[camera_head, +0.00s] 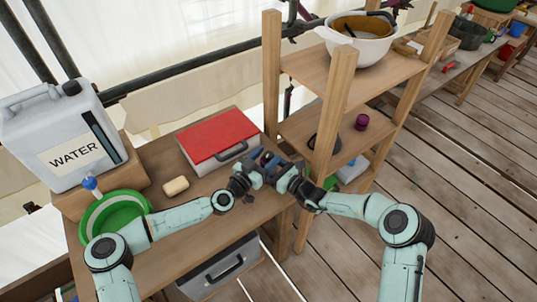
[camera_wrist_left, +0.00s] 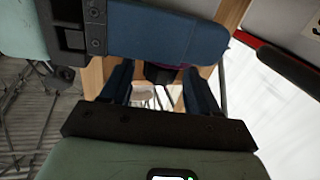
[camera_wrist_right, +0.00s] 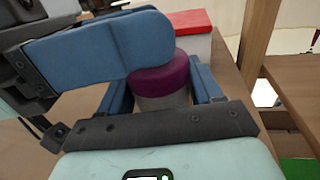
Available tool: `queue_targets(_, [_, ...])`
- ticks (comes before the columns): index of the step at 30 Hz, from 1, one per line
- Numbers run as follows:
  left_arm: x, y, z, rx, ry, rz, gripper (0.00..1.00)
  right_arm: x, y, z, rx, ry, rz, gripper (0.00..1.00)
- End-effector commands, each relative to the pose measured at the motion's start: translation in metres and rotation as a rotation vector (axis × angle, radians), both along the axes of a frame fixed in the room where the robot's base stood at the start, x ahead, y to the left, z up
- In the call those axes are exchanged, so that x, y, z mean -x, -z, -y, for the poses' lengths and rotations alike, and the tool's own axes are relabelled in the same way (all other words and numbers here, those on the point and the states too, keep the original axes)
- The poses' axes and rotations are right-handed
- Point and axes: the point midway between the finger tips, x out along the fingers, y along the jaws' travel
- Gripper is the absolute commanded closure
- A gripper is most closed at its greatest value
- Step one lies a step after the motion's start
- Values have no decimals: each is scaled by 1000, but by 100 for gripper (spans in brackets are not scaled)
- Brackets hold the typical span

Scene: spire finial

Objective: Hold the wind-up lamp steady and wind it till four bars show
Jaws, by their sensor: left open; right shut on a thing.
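The object taken as the wind-up lamp (camera_wrist_right: 162,88) has a purple top and grey body and sits between the fingers of my right gripper (camera_wrist_right: 162,92), which is shut on it. A blue finger of each gripper crosses the other's wrist view. In the head view both grippers, left (camera_head: 258,170) and right (camera_head: 279,172), meet at the workbench's right end and largely hide the lamp. No charge bars or crank can be made out.
On the workbench (camera_head: 205,210) stand a red-topped box (camera_head: 215,135), a soap-like block (camera_head: 176,186), a green basin (camera_head: 113,213) and a water container (camera_head: 65,140). A wooden shelf (camera_head: 340,75) rises close to my right gripper, with a purple item (camera_head: 361,122) on it.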

Motion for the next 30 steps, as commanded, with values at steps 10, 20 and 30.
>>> queue_targets(10, [-12,0,10,0,1,0,39,0,0,0,0,0,0,71])
queue_targets(20, [-12,0,9,0,0,0,90,0,0,0,0,0,0,71])
queue_targets(30, [-12,-2,10,8,49,3,90,0,0,0,-1,0,-1,71])
